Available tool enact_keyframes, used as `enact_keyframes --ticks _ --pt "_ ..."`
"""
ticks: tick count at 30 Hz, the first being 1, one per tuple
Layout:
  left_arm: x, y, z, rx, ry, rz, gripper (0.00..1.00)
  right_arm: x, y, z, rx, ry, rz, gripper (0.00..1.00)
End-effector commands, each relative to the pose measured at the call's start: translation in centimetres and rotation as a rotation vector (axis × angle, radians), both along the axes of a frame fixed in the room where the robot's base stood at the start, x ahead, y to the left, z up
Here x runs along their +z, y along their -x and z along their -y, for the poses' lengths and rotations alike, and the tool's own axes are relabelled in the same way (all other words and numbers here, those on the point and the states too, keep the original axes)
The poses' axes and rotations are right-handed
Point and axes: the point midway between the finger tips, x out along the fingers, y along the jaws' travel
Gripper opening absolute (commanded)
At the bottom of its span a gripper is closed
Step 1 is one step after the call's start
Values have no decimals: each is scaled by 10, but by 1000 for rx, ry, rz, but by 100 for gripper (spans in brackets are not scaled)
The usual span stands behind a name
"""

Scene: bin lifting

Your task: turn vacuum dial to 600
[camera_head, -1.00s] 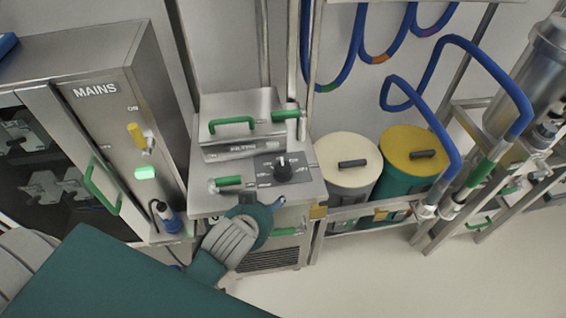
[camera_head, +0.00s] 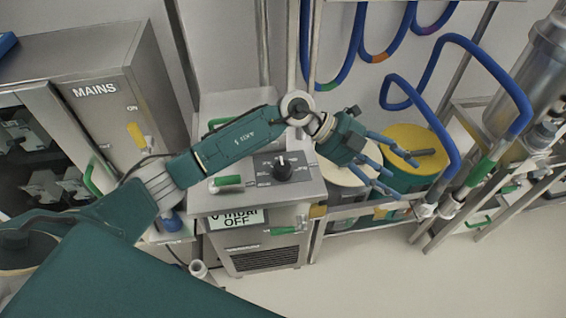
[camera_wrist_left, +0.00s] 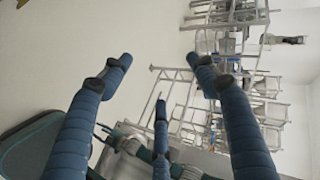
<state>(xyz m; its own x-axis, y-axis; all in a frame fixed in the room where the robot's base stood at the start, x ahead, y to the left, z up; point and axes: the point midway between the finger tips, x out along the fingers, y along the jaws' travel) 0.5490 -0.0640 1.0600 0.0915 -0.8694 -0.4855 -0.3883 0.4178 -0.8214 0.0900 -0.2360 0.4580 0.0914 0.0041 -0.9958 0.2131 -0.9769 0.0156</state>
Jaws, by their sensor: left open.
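The vacuum dial (camera_head: 282,168) is a black round knob on top of the steel vacuum unit (camera_head: 312,185). A display (camera_head: 236,218) on the unit's front reads "0 mbar OFF". My left gripper (camera_head: 392,172) reaches past the dial to its right, over the two bins, with its blue fingers spread and empty. The fingers also show in the left wrist view (camera_wrist_left: 160,90), apart from each other with nothing between them. The dial is not seen in the wrist view. My right gripper is not in view.
A cream-lidded bin (camera_head: 338,178) and a yellow-lidded bin (camera_head: 428,142) stand to the right under blue hoses (camera_head: 490,65). The MAINS cabinet (camera_head: 95,90) is at left. Open floor (camera_head: 400,280) lies at lower right.

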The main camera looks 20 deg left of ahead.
Motion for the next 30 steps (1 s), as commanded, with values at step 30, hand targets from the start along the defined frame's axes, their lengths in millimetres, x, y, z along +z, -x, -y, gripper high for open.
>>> enact_keyframes --ticks 30 --pt "-121 -44 -283 243 -1040 -258 60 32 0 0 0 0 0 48"
